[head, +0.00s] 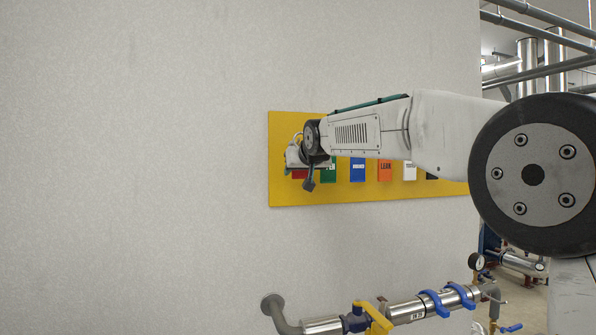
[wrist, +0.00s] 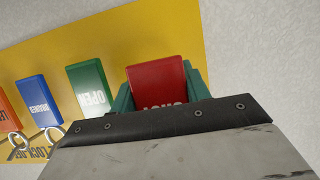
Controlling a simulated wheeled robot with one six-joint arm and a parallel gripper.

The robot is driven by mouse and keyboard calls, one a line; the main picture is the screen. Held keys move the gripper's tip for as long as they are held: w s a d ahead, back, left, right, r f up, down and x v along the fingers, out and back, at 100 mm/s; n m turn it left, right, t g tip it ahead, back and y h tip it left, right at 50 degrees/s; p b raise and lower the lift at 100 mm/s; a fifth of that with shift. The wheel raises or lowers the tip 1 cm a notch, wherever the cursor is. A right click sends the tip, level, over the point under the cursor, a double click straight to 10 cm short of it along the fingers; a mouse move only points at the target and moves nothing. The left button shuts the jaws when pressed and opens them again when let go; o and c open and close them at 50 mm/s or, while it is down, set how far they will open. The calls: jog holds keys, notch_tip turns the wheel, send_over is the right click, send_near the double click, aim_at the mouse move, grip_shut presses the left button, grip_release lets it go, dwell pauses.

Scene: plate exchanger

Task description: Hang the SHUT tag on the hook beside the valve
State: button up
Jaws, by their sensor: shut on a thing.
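The red SHUT tag (wrist: 157,88) is between the teal fingers of my gripper (wrist: 160,82) in the wrist view, its lettering upside down and partly cut off by the gripper body. In the head view a small part of the red tag (head: 299,174) shows below my gripper (head: 298,160), at the left end of the yellow board (head: 283,193). My gripper is shut on the tag, at or very close to the board. A valve with a yellow handle (head: 376,318) sits on the pipe at the bottom of the head view. I cannot make out the hook beside it.
Green OPEN (wrist: 88,88), blue (wrist: 40,100) and orange (wrist: 8,108) tags are on the board beside the red one. The pipe (head: 408,311) with blue clamps runs along the wall below. The plain wall (head: 130,160) left of the board is clear.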

aim_at(301, 172)
jog(key=shift+s+d+r, duration=0.1)
jog(key=shift+s+d, duration=0.1)
jog(key=shift+s, duration=0.45)
jog(key=shift+s+d+f, duration=0.1)
jog(key=shift+s+d, duration=0.15)
jog(key=shift+s, duration=0.45)
jog(key=shift+s+d+r, duration=0.1)
jog(key=shift+s+d, duration=0.1)
jog(key=shift+s, duration=0.45)
